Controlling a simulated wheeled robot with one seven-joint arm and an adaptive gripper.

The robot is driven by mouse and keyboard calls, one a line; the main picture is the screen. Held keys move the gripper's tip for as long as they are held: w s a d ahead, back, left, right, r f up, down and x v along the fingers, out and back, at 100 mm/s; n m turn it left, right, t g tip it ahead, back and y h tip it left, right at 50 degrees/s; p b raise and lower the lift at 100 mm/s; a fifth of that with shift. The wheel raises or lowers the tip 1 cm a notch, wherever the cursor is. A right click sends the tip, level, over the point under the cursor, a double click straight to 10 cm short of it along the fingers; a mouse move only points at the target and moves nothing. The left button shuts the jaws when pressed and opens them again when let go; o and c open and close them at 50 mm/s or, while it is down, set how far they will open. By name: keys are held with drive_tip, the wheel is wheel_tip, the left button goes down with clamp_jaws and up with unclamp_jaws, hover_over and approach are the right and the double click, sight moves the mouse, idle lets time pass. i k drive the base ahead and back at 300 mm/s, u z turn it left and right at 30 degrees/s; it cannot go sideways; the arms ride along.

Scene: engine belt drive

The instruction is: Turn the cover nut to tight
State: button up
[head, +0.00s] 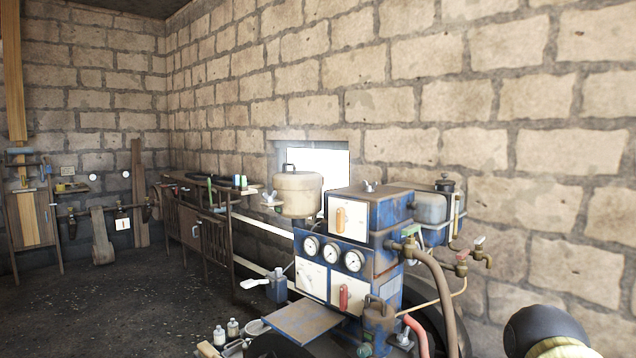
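A small pale metal wing-shaped nut (370,187) stands on the top plate of the blue engine housing (385,215). It looks like the cover nut, but it is small here and I cannot tell whether it is tight or loose. The housing front carries a white panel with an orange handle (340,219), a row of three round gauges (332,253), and a lower white panel with a red handle (343,297). My gripper is not in view.
A cream tank (297,193) stands left of the housing. A grey tank (430,208), brass taps (462,256) and a brown hose (437,280) crowd its right. A flat plate (302,320) juts out in front. A brick wall stands behind. Dark floor (130,310) is open at left.

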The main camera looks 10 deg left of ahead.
sight(370, 188)
drive_tip(key=u, duration=1.85)
drive_tip(key=i, duration=1.15)
drive_tip(key=z, duration=0.6)
